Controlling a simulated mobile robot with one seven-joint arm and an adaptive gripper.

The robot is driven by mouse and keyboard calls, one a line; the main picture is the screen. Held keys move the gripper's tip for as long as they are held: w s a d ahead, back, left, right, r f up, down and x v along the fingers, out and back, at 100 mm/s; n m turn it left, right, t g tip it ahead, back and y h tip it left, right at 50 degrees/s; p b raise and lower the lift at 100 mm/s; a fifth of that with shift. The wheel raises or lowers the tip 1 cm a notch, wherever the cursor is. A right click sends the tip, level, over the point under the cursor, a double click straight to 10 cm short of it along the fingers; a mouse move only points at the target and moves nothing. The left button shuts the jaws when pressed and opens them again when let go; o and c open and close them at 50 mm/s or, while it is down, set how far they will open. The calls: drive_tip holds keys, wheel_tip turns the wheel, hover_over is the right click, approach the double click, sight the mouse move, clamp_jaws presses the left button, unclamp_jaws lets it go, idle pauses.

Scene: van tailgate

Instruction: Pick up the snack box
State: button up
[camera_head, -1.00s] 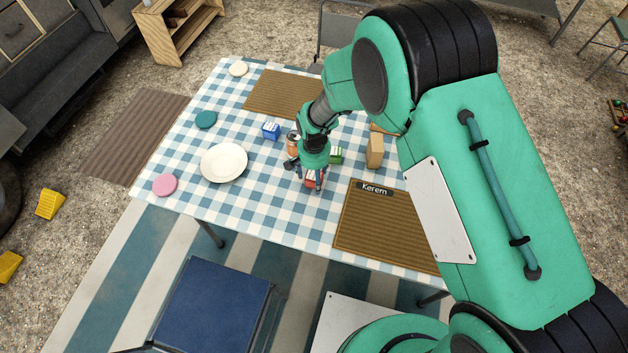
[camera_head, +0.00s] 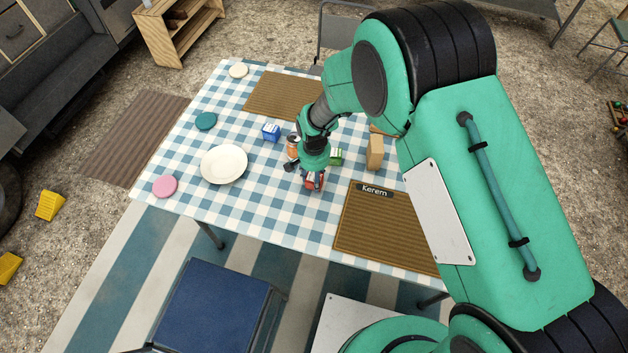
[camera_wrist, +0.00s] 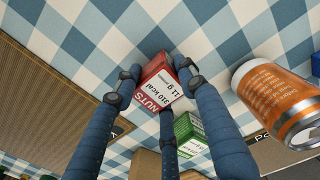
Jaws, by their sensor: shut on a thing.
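A small red snack box (camera_wrist: 158,88) labelled NUTS, with a white side panel, sits between my gripper's fingers in the wrist view. My gripper (camera_wrist: 158,76) is shut on it, with dark blue fingers on its sides. In the head view my gripper (camera_head: 314,184) is low over the checked table, and the red box shows partly between the fingers. I cannot tell whether its base touches the cloth. A green box (camera_wrist: 190,133) stands close by, partly hidden by a finger.
On the checked table (camera_head: 270,215) are a blue box (camera_head: 271,132), a tan box (camera_head: 375,151), a white plate (camera_head: 223,164) and the Kerem placemat (camera_head: 385,230).

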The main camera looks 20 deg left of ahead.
drive_tip(key=shift+r+p, duration=0.3)
drive_tip(key=shift+r, duration=0.55)
wheel_tip(320, 180, up, 2)
drive_tip(key=shift+r+p, duration=0.2)
drive_tip(key=shift+p, duration=0.2)
drive_tip(key=s+d, duration=0.3)
drive_tip(key=s, duration=0.1)
drive_tip(key=s+d+p, duration=0.1)
drive_tip(key=s+d, duration=0.2)
drive_tip(key=s, duration=0.1)
drive_tip(key=s+d+r+p, duration=0.1)
drive_tip(key=s+d, duration=0.2)
drive_tip(key=s, duration=0.2)
drive_tip(key=shift+d, duration=0.1)
drive_tip(key=w+a+r+n, duration=0.1)
drive_tip(key=w+a+n, duration=0.2)
drive_tip(key=a+n, duration=0.4)
drive_tip(key=a, duration=0.8)
drive_tip(key=shift+a, duration=0.3)
drive_tip(key=a+n, duration=0.2)
drive_tip(key=a, duration=0.3)
drive_tip(key=s+a+n, duration=0.1)
drive_tip(key=a+n, duration=0.1)
drive_tip(key=a, duration=0.2)
drive_tip(key=a+n, duration=0.2)
drive_tip(key=a, duration=0.3)
drive_tip(key=shift+s+a+f+n, duration=0.2)
drive_tip(key=shift+s+a+n, duration=0.05)
drive_tip(key=shift+a+n, duration=0.1)
drive_tip(key=shift+c, duration=0.2)
